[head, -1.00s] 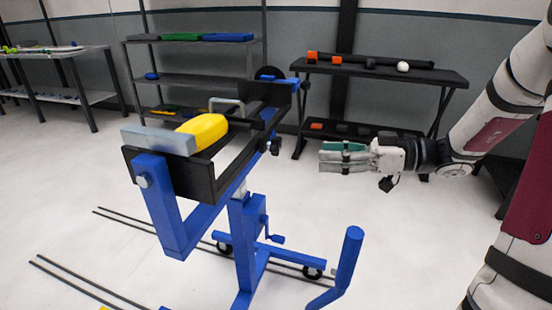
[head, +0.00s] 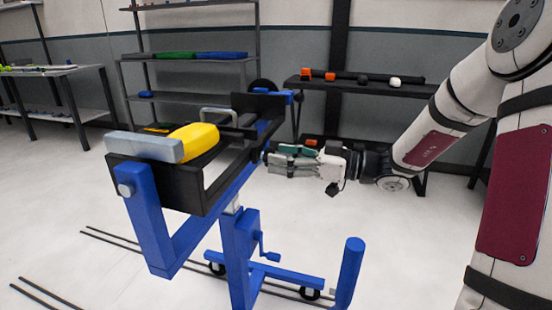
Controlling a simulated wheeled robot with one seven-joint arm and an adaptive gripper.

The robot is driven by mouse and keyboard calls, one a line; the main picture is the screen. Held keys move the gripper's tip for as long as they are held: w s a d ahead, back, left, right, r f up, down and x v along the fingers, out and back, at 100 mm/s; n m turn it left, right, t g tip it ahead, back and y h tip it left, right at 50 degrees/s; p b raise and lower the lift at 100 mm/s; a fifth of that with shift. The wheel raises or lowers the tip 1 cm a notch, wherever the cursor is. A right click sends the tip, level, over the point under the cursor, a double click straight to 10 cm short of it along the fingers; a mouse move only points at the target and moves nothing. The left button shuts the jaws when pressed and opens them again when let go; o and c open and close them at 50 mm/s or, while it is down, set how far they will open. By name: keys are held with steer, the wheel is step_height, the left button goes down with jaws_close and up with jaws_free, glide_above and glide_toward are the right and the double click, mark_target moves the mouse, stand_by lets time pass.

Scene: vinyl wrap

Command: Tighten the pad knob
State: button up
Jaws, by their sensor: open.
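The blue stand (head: 240,245) carries a black frame (head: 160,186) with a grey block (head: 143,147) and a yellow piece (head: 200,140) on top. A small dark knob on the right side of the stand's upper beam is now mostly hidden by my fingertips; I take it for the pad knob. My gripper (head: 272,161) comes from the right, roughly level, with its fingertips at that knob's place. It is open. I cannot tell whether the fingers are around the knob, touching it or only in front of it.
A black shelf (head: 425,92) with orange, black and white items stands behind my gripper. A grey rack (head: 188,97) and a table (head: 52,70) stand at the back left. The stand's blue post (head: 347,270) rises below my arm. Floor at the right is clear.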

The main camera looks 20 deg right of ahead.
steer(key=shift+x, duration=1.05)
steer(key=c, duration=1.2)
steer(key=shift+o, duration=0.2)
